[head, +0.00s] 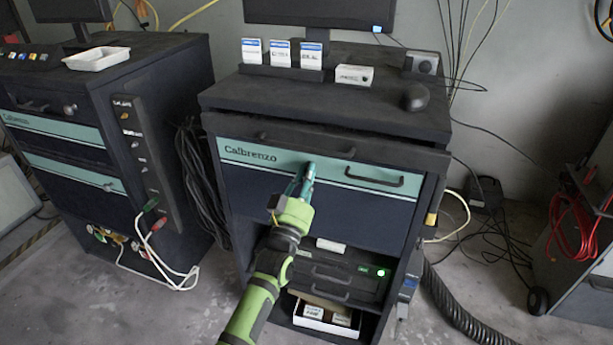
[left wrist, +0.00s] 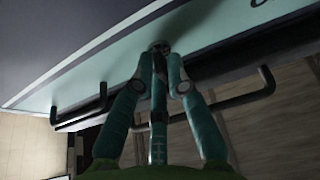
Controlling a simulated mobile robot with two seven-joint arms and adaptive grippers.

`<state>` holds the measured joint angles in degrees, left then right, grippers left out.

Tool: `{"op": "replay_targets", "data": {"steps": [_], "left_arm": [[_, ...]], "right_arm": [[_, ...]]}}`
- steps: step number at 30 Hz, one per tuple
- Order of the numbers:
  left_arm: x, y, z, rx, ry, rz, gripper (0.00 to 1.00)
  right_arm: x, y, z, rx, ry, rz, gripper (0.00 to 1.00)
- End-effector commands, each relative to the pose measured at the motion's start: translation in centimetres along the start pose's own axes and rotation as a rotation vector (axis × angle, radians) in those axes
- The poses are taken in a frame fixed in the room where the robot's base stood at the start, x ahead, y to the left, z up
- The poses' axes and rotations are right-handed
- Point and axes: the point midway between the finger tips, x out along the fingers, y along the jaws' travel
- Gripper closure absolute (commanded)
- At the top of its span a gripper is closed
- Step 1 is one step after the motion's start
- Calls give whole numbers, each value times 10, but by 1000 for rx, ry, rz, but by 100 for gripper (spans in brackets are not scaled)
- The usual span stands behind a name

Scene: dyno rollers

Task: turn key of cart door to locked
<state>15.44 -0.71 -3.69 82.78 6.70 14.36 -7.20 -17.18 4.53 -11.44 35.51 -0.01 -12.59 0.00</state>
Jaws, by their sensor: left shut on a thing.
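The cart (head: 322,155) is dark with a teal strip marked "Calbrenzo" and a black handle (head: 374,178) at the strip's right. My left gripper (head: 308,178) reaches up from below to the middle of the strip. My right gripper is not in view.
Black bar handles (left wrist: 240,97) lie close to the fingers in the left wrist view. Below the door, an open shelf holds a device with a green light (head: 381,273) and an open box (head: 326,315). A second cart (head: 95,140) with cables stands left.

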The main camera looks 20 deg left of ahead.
Motion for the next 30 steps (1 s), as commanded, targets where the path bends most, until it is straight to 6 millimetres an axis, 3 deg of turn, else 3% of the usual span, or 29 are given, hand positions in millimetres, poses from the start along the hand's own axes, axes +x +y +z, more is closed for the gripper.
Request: {"op": "replay_targets", "data": {"steps": [16, 17, 30], "left_arm": [[-1, 0, 1, -21, -4, -8, 100], [-1, 0, 1, -21, -4, -8, 74], [-8, 0, 1, -19, -3, -8, 74]], "right_arm": [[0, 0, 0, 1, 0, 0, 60], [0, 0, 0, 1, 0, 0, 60], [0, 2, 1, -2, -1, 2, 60]]}}
